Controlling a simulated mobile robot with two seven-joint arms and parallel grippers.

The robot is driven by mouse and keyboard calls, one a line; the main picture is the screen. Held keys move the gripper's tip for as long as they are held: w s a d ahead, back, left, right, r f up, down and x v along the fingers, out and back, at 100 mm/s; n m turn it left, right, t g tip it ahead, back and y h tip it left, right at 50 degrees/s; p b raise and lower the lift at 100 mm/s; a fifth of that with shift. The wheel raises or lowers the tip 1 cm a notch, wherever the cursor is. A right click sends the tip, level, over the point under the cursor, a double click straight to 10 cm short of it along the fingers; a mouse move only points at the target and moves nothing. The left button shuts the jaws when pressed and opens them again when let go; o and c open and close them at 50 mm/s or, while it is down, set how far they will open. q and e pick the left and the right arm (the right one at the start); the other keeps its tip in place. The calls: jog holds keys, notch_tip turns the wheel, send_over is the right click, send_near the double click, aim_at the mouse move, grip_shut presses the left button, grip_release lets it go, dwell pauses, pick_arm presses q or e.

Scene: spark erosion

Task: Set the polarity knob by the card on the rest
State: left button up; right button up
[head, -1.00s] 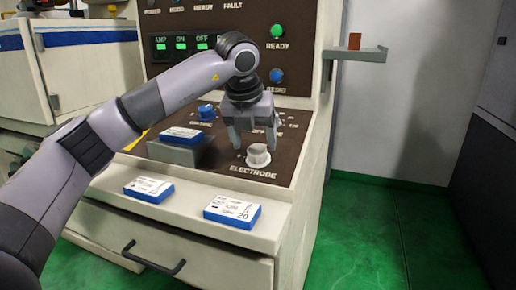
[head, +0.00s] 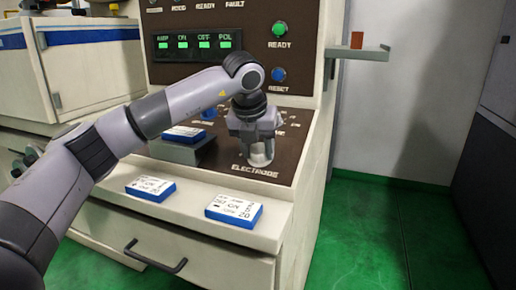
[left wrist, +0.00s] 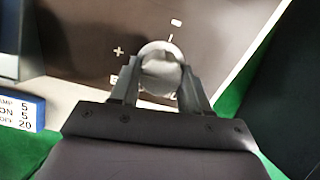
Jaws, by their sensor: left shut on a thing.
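The pale grey round polarity knob (head: 261,158) stands on the brown panel above the word ELECTRODE. My left gripper (head: 260,150) has come down over it and is shut on it. In the left wrist view the knob (left wrist: 160,68) sits between the two fingers, with a plus mark to its left and a small light mark and line above it. The card (head: 184,133), white with a blue edge, lies on the grey rest (head: 175,151) left of the knob; its print is too small to read. My right gripper is not in view.
Two more blue-edged cards lie on the ledge: one at left (head: 150,188), one at right (head: 233,209). A blue knob (head: 209,113) is partly hidden behind my arm. Green READY (head: 279,29) and blue RESET (head: 278,74) buttons are above. A small shelf (head: 360,52) juts out at right.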

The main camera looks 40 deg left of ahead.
pick_arm(q)
jog(key=shift+m+p, duration=0.3)
jog(key=shift+m, duration=0.5)
jog(key=m+p, duration=0.1)
jog(key=m, duration=0.3)
jog(key=shift+a+p, duration=0.1)
jog(key=shift+p, duration=0.25)
jog(key=m+p, duration=0.1)
jog(key=m, duration=0.2)
jog(key=m+p, duration=0.2)
jog(key=m, duration=0.3)
jog(key=shift+m+h, duration=0.3)
jog(key=shift+a+m+p, duration=0.1)
jog(key=shift+m+p, duration=0.6)
jog(key=shift+m, duration=1.1)
jog(key=shift+f, duration=0.1)
